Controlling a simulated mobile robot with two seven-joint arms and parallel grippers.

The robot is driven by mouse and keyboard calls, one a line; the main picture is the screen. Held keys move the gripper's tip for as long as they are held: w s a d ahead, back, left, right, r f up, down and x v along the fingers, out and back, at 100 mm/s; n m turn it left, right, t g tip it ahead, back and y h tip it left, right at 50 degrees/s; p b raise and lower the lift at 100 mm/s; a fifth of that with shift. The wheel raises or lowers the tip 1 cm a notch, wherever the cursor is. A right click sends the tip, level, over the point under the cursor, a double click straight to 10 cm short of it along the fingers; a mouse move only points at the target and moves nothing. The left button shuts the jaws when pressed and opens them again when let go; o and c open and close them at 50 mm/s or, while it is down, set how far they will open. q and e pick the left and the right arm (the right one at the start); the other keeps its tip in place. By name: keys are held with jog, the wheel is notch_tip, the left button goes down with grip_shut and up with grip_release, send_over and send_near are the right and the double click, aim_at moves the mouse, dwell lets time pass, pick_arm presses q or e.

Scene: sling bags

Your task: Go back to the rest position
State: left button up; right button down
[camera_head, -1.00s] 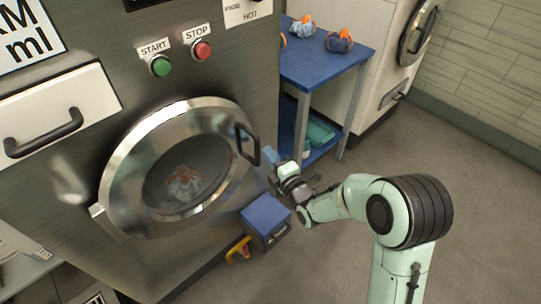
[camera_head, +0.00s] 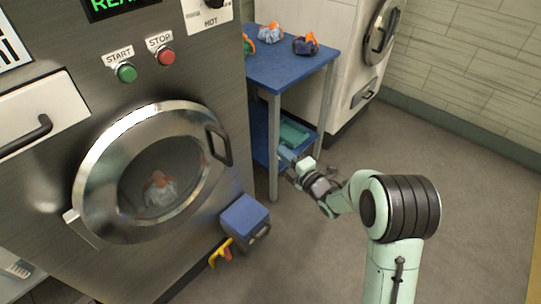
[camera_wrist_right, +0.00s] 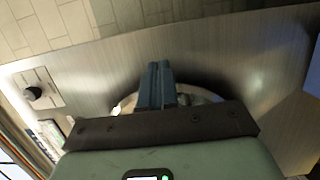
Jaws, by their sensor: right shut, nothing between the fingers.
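My right gripper (camera_head: 290,160) is in front of the blue table's legs, right of the washing machine door, and touches nothing that I can see. In the right wrist view its two blue-grey fingers (camera_wrist_right: 156,84) are together and empty. The round washer door (camera_head: 150,170) is shut, with an orange and pale sling bag (camera_head: 159,190) behind its glass. In the wrist view the door ring (camera_wrist_right: 125,103) is partly hidden behind the gripper. My left gripper is not in view.
A blue table (camera_head: 290,68) holds several bundled sling bags (camera_head: 306,45). A teal tray (camera_head: 294,133) lies on its lower shelf. The floor at the right (camera_head: 470,200) is clear.

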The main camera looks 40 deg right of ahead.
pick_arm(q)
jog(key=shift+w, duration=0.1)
pick_arm(e)
jog(key=shift+s+d, duration=0.15)
jog(key=shift+d, duration=0.1)
